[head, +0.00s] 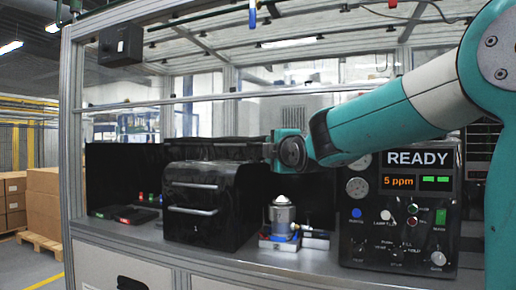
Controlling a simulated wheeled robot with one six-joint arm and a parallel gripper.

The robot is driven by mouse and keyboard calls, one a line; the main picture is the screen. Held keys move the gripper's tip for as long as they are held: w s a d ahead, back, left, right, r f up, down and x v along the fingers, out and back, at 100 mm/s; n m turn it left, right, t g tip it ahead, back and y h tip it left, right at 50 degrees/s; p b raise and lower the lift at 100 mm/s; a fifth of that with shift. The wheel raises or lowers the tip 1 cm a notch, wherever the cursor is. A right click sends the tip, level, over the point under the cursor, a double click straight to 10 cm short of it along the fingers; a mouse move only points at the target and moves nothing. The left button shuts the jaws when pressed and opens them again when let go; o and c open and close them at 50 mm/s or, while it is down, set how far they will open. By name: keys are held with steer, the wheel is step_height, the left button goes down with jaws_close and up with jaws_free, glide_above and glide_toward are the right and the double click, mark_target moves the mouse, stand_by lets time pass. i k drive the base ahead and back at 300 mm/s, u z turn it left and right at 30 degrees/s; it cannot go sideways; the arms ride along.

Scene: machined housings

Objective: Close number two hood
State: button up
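A black hood (198,212) with two silver bar handles stands on the bench in the middle left. A dark flat panel (215,150) lies level just above and behind its top; I cannot tell whether it is part of this hood or another. My gripper (270,150) is at the right end of that panel, pointing left. Its fingers are too small and dark to show whether they are open or hold anything. A silver machined housing (283,217) with a white top stands upright in a blue-and-white fixture right of the hood.
A control box (400,215) reading READY and 5 ppm stands at right, below my arm. A black open-fronted enclosure (110,170) is at left, with a small dark device (128,215) before it. A metal frame post (75,140) bounds the bench at left.

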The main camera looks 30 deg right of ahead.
mark_target(317, 192)
steer(key=u, duration=0.05)
steer(key=i, duration=2)
steer(key=z, duration=1.35)
